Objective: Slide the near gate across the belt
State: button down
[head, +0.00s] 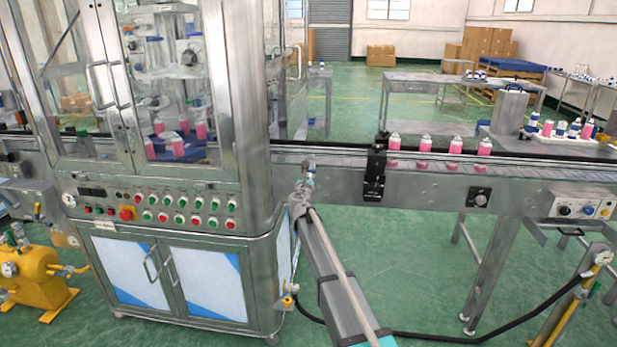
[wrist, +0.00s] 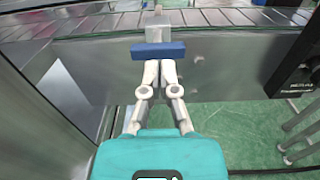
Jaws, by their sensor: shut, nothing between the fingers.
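The near gate is a small metal piece with a blue bar (wrist: 158,50) and a grey block (wrist: 159,33), at the near rail of the belt in the wrist view. In the head view it is a small pale piece (head: 309,163) at the rail beside the machine cabinet. My gripper (wrist: 160,66) is shut and empty, its fingers together right at the near side of the blue bar. I cannot tell whether they touch it. In the head view my gripper (head: 307,180) is small and partly merges with the gate. The belt (wrist: 100,24) runs crosswise behind the gate.
Several pink cans (head: 455,146) stand on the belt to the right. A black bracket unit (head: 375,172) is fixed to the rail right of my gripper; it also shows in the wrist view (wrist: 298,65). The steel machine cabinet (head: 255,120) stands close on the left.

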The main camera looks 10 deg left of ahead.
jog(key=s, duration=1.2)
jog(key=shift+s+a, duration=0.2)
jog(key=shift+a, duration=0.1)
jog(key=s+d+f+m+g+h, duration=0.2)
jog(key=s+d+f+m+g, duration=0.15)
jog(key=d+m, duration=0.4)
jog(key=s+d+f+m+g+h, duration=0.2)
jog(key=s+d+f+m, duration=0.1)
jog(key=s+d+m, duration=0.4)
jog(key=s+d+f+m+g+h, duration=0.2)
jog(key=d+f+m+g, duration=0.15)
jog(key=d+m, duration=0.4)
jog(key=s+d+f+m+g+y, duration=0.2)
jog(key=s+d+f+m+g, duration=0.4)
jog(key=s, duration=0.5)
jog(key=s+f+m+g+y, duration=0.25)
jog(key=s+m+y, duration=0.25)
jog(key=s+m, duration=0.5)
notch_tip(320, 180, up, 14)
jog(key=s+n+p, duration=0.1)
jog(key=n+p, duration=0.1)
jog(key=p, duration=1.2)
jog(key=shift+s+a, duration=0.15)
jog(key=shift+s, duration=0.25)
